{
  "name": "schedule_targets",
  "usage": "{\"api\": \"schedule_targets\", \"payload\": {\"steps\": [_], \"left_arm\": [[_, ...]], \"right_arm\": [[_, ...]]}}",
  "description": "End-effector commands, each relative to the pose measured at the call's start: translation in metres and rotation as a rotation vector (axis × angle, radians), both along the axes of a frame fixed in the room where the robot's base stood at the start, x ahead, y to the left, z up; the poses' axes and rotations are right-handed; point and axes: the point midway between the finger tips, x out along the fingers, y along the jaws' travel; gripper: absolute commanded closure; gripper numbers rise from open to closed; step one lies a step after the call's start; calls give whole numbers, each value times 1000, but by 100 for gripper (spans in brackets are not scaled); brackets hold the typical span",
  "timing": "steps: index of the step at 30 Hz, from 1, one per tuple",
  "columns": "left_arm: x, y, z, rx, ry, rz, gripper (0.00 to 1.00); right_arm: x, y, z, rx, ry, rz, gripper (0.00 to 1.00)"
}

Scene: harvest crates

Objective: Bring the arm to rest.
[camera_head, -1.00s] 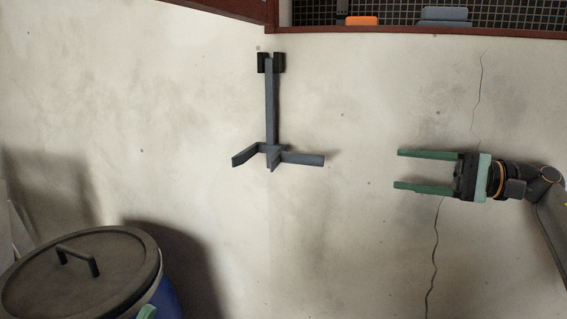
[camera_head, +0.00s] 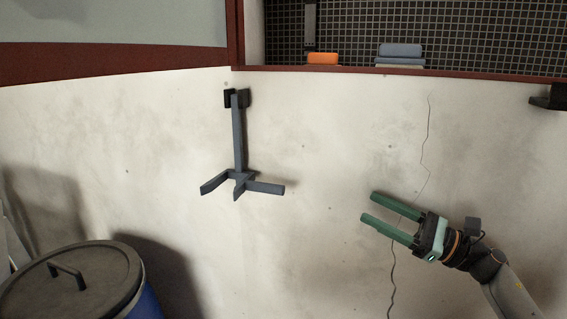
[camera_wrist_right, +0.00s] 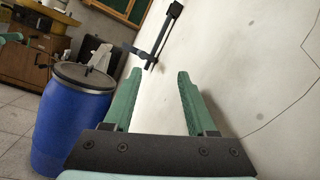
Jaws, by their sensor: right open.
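My right gripper (camera_head: 369,206) is in the right half of the head view, in front of the pale wall (camera_head: 310,130). Its two green fingers are apart, with nothing between them, and point up and to the left. In the right wrist view the open fingers (camera_wrist_right: 159,75) show with a clear gap. A small green piece (camera_wrist_right: 11,38) at the left edge of that view looks like part of my left gripper; whether it is open or shut does not show. The left gripper is out of the head view.
A blue barrel (camera_wrist_right: 68,135) with a dark lid (camera_head: 75,283) stands at the lower left. A grey bracket (camera_head: 239,135) is on the wall, left of my right gripper. A window-like opening with a red-brown ledge (camera_head: 450,74) lies above. Wall between bracket and gripper is bare.

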Motion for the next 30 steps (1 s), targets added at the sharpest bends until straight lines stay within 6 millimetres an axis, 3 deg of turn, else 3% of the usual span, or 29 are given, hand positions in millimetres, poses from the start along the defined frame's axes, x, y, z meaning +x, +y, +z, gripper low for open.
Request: {"api": "schedule_targets", "payload": {"steps": [1,5,10,13,17,23,24,27,30], "left_arm": [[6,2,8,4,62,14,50],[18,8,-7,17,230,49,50],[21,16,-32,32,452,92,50],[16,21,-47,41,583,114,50],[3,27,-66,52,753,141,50],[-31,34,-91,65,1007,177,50],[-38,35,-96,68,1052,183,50],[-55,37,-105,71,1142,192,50],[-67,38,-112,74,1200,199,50]], "right_arm": [[-2,6,5,106,132,9,43],[-6,11,-10,430,507,17,43],[-24,7,-46,891,1000,13,43],[-44,3,-74,1188,1274,-3,43],[-86,-1,-113,1606,1595,-48,43],[-183,1,-166,2323,1938,-183,43],[-204,2,-174,-2432,-1949,216,43],[-249,7,-187,-2306,-1680,253,43],[-281,12,-195,-2224,-1502,279,43]]}}
